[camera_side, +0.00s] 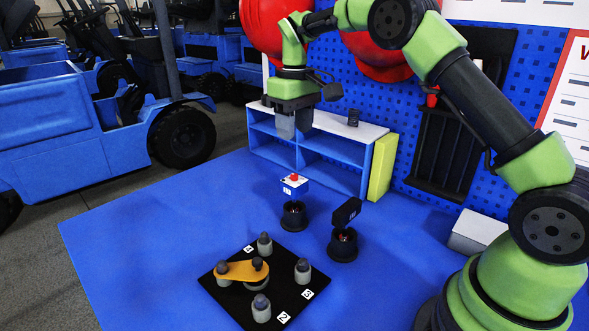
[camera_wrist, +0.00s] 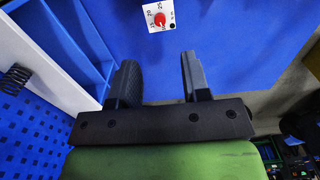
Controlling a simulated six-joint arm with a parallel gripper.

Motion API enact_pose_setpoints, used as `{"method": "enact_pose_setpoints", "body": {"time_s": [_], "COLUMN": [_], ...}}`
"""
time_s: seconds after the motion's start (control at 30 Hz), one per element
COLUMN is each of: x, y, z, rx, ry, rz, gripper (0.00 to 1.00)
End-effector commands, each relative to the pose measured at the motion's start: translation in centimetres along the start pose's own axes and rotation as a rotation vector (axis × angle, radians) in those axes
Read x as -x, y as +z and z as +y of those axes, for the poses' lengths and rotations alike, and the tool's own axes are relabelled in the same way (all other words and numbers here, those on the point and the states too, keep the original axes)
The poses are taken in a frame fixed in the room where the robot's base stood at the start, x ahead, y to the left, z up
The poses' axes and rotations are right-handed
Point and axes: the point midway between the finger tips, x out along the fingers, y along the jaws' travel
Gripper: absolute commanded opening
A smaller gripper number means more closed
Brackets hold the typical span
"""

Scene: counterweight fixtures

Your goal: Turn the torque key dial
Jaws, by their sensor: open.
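A black tool (camera_side: 347,212) stands in a second black holder just right of the dial. In front, a black plate (camera_side: 222,297) carries several grey pegs and an orange arm (camera_side: 240,271). A blue shelf (camera_side: 335,176) and yellow block (camera_side: 383,166) stand behind. The left of the table is clear.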

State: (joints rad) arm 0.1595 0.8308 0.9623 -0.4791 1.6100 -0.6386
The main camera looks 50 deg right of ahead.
Motion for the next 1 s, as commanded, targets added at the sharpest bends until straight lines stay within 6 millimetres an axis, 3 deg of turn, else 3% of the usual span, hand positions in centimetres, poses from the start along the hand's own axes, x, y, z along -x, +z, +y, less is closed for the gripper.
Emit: {"method": "enact_pose_setpoints", "body": {"time_s": [0.17,0.4,0.6,1.0], "x": [-1.9,-6.4,-9.1,-10.0], "y": [0.0,0.0,0.0,-0.1], "z": [0.1,0.0,0.0,0.0], "rx": [0.002,0.001,0.000,0.001], "ry": [0.000,0.000,-0.001,0.000], "rz": [-0.007,-0.006,-0.002,0.001], "gripper": [0.43,0.43,0.43,0.43]}}
